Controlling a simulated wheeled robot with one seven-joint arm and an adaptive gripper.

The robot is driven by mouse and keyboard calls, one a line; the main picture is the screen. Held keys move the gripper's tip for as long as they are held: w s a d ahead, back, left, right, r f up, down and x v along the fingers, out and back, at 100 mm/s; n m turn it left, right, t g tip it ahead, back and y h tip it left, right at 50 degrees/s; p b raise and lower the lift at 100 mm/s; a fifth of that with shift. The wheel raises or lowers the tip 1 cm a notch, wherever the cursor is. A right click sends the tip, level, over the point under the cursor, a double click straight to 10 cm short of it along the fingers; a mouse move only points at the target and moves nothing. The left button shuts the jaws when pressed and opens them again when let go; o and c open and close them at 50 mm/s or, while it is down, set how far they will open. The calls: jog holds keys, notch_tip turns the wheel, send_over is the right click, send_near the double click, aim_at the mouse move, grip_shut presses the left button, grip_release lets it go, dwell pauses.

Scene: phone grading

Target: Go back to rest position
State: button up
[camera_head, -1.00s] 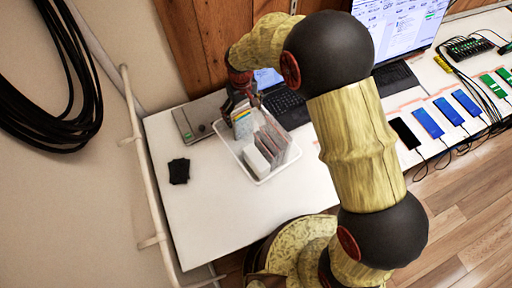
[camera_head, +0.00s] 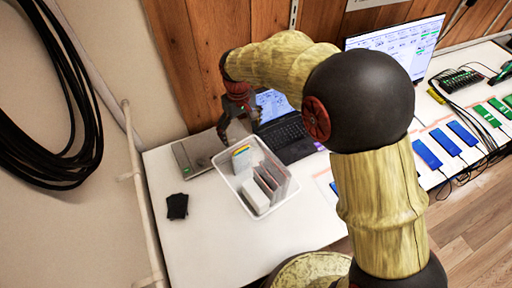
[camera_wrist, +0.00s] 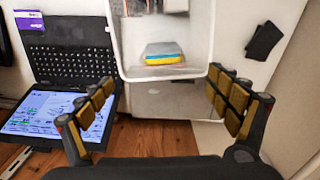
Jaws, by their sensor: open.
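My gripper (camera_head: 238,122) is up above the back left of the white table (camera_head: 205,238), near the far edge of the white bin. In the wrist view my gripper (camera_wrist: 165,112) shows its two padded fingers wide apart with nothing between them. The white bin (camera_head: 272,208) stands below and in front of it. The bin holds a stack of cards or thin boxes with a yellow and blue edge (camera_wrist: 163,55), several upright grey-pink dividers (camera_head: 270,180) and a white box (camera_head: 255,196).
A flat grey device (camera_head: 197,153) lies left of the bin, and a black cloth-like item (camera_head: 177,206) lies nearer the front. An open laptop (camera_head: 282,132) stands behind the bin. Blue phones (camera_head: 427,154) with cables lie at right. A wall pipe (camera_head: 139,190) runs along the left.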

jog(key=s+d+r+m+t, duration=0.2)
jog(key=s+d+r+m, duration=0.1)
jog(key=s+d+r, duration=0.6)
jog(key=s+d+r+m+t, duration=0.3)
jog(key=s+d+r, duration=0.6)
jog(key=s+d, duration=0.6)
jog(key=shift+s+d+r+m+t, duration=0.15)
jog(key=shift+d+r+m+t, duration=0.35)
jog(key=shift+d, duration=0.55)
jog(key=shift+f, duration=0.1)
